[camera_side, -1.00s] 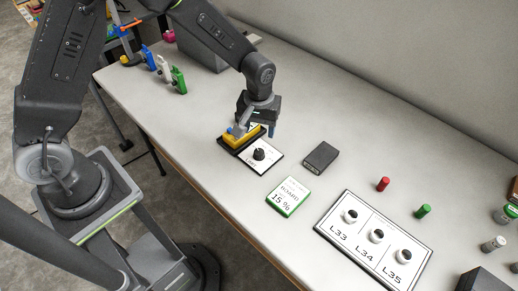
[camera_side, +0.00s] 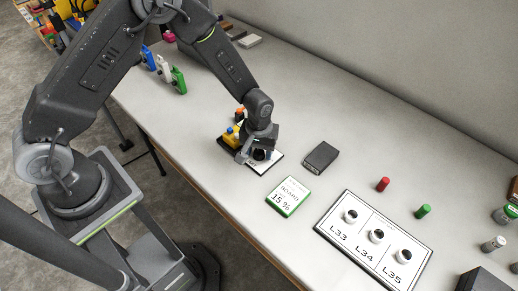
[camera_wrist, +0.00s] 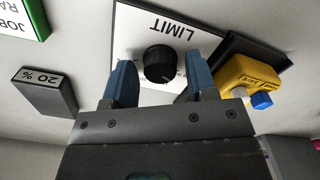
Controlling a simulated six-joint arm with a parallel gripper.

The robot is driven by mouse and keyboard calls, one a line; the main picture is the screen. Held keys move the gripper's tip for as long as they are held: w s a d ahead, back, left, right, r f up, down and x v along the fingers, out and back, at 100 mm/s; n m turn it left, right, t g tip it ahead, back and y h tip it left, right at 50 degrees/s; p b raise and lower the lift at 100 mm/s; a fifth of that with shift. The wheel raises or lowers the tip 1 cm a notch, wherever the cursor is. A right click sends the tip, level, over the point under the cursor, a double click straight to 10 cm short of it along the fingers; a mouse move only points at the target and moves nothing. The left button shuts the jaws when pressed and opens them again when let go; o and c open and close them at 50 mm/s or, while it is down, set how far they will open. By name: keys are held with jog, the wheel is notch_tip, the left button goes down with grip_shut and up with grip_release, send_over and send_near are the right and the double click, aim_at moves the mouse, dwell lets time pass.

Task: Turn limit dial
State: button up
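The limit dial (camera_wrist: 158,64) is a black round knob on a white plate (camera_wrist: 128,25) marked LIMIT. In the wrist view my gripper (camera_wrist: 162,80) is open, with one blue finger on each side of the dial and visible gaps between them and it. In the side view my gripper (camera_side: 258,152) is low over the white plate (camera_side: 271,163) and hides most of the dial. A green-edged card (camera_side: 288,196) reading 15 % lies on the table in front of the plate.
A yellow device (camera_wrist: 250,80) with a blue button sits in a black tray (camera_wrist: 262,48) beside the plate. A dark 20 % block (camera_wrist: 46,92) lies on the other side. A panel (camera_side: 375,240) with L33, L34 and L35 stands farther right.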

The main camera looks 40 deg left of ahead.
jog(key=c, duration=0.8)
jog(key=shift+m, duration=0.3)
jog(key=m, duration=0.4)
jog(key=shift+m, duration=2)
jog(key=o, duration=1)
jog(key=shift+c, duration=0.2)
